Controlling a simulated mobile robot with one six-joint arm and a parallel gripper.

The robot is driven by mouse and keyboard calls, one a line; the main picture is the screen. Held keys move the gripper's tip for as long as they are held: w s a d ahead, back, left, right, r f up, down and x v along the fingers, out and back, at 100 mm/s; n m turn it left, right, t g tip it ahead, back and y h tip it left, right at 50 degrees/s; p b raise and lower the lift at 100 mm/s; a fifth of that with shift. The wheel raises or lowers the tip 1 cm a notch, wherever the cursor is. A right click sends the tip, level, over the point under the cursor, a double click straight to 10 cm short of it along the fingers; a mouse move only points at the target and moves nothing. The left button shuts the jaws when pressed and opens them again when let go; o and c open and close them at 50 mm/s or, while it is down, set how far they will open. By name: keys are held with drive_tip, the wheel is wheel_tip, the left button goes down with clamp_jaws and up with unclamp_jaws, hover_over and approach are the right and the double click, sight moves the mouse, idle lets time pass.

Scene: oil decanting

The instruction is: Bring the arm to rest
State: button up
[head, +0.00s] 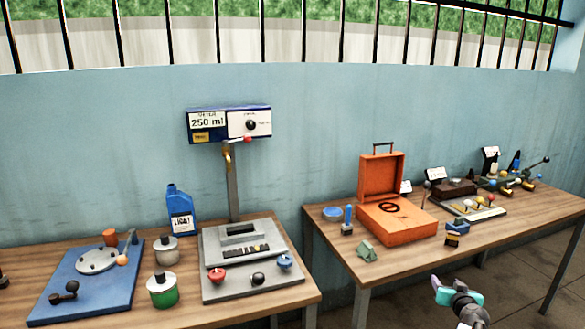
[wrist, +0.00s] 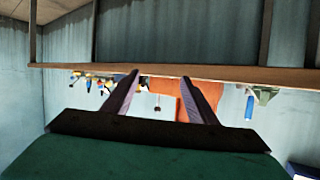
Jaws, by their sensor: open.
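My gripper (head: 448,291) is in the lower right of the head view, in front of the right-hand table (head: 400,262) and apart from it. In the wrist view my gripper (wrist: 160,76) shows two spread fingers with nothing between them. That view is upside down, with the table edge (wrist: 230,72) running across behind the fingers. The open orange case (head: 397,222) stands on that table. It also shows beyond the fingers in the wrist view (wrist: 165,86).
The left table (head: 150,250) holds a blue oil bottle (head: 179,212), two jars, a blue board (head: 85,290) and a grey dispenser base (head: 250,285) under a 250 ml meter (head: 230,123). Small tools and a lever panel (head: 468,208) lie on the right table. Floor shows at the far right.

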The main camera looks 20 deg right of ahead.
drive_tip(key=w+a+f+n+g+y, duration=0.1)
drive_tip(key=w+a+f+y, duration=0.15)
drive_tip(key=a+f, duration=0.6)
drive_tip(key=w+a+f+n+g+y, duration=0.1)
drive_tip(key=w+a+f+y, duration=0.3)
drive_tip(key=a, duration=0.8)
drive_tip(key=a+f+n+g+y, duration=0.1)
drive_tip(key=a+f+n+y, duration=0.1)
drive_tip(key=a+f, duration=0.7)
drive_tip(key=s+a+f+g+y, duration=0.25)
drive_tip(key=a+f, duration=0.25)
drive_tip(key=a, duration=0.6)
drive_tip(key=s+a+f+n+g, duration=0.2)
drive_tip(key=s+a+f+g, duration=0.65)
drive_tip(key=s+a, duration=0.65)
drive_tip(key=s+a+f+g+h, duration=0.1)
drive_tip(key=s+a+f+h, duration=0.1)
drive_tip(key=s, duration=0.5)
drive_tip(key=s+a+f+n+g+h, duration=0.1)
drive_tip(key=s+f+g, duration=0.1)
drive_tip(key=s, duration=0.6)
drive_tip(key=shift+s+a+g+h, duration=0.3)
drive_tip(key=shift+a+h, duration=0.05)
drive_tip(key=shift+h, duration=0.05)
drive_tip(key=shift+f, duration=0.1)
